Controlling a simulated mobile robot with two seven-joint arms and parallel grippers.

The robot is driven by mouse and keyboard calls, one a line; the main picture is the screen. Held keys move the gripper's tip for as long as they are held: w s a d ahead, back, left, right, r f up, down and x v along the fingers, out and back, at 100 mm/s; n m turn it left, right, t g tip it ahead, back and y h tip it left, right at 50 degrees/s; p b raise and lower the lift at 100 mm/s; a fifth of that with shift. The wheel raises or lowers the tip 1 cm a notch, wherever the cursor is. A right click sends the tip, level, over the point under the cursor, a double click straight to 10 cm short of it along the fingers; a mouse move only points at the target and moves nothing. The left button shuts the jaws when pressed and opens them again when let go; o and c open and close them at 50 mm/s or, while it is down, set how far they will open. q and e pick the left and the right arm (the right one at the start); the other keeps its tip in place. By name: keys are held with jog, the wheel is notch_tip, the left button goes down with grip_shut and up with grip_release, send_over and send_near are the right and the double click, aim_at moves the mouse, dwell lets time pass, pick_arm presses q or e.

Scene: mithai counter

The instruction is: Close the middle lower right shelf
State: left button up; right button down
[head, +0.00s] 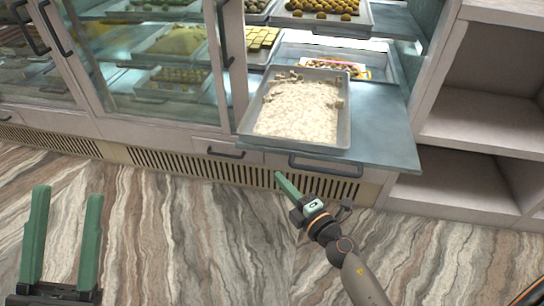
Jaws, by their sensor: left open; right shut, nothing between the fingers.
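The middle lower right shelf (385,140) is a blue-grey board pulled out of the display counter, with its front edge sticking out over the lower drawer fronts. A metal tray (243,127) of pale, crumbly sweets rests on its left part. My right gripper (280,177) is shut and empty. In the picture its green fingertips lie just below the tray's front edge, in front of the lower drawers; I cannot tell the exact gap. My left gripper (68,195) is open and empty over the floor at the lower left, far from the shelf.
Two drawers with dark handles (325,168) and a slatted vent (200,163) lie below the shelf. A sliding glass door (150,75) stands left of it, and open white shelving (480,110) right of it. An upper shelf (395,22) holds more trays. The marbled floor (190,240) is clear.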

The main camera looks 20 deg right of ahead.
aim_at(265, 148)
jog(key=w+b, duration=0.1)
jog(key=w, duration=0.7)
jog(key=shift+d+f+b, duration=0.1)
jog(key=shift+b, duration=0.2)
jog(key=shift+w+d, duration=0.25)
jog(key=shift+w, duration=0.15)
